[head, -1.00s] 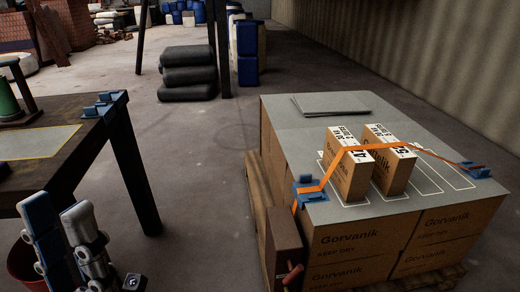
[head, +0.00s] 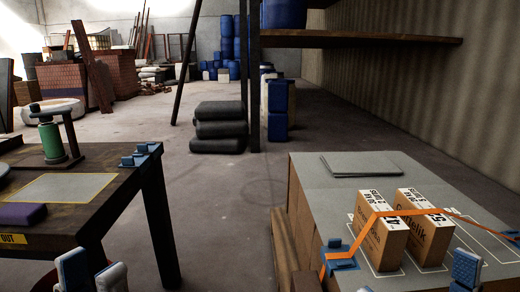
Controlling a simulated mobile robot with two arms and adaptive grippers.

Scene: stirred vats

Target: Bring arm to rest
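My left gripper (head: 92,270) is at the bottom left edge of the head view, in front of the dark table (head: 112,190). Its two blue and pale grey fingertips stand apart with a gap between them, and nothing shows in it. My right gripper (head: 479,277) is at the bottom right corner, in front of the near side of the grey-topped carton stack (head: 310,175). Only its fingertips show, so its opening is unclear. Both arms behind the grippers are out of the picture.
A green spool (head: 51,142) and purple block (head: 22,215) sit on the table. Black sacks (head: 218,128) lie behind. Floor between table and stack is clear.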

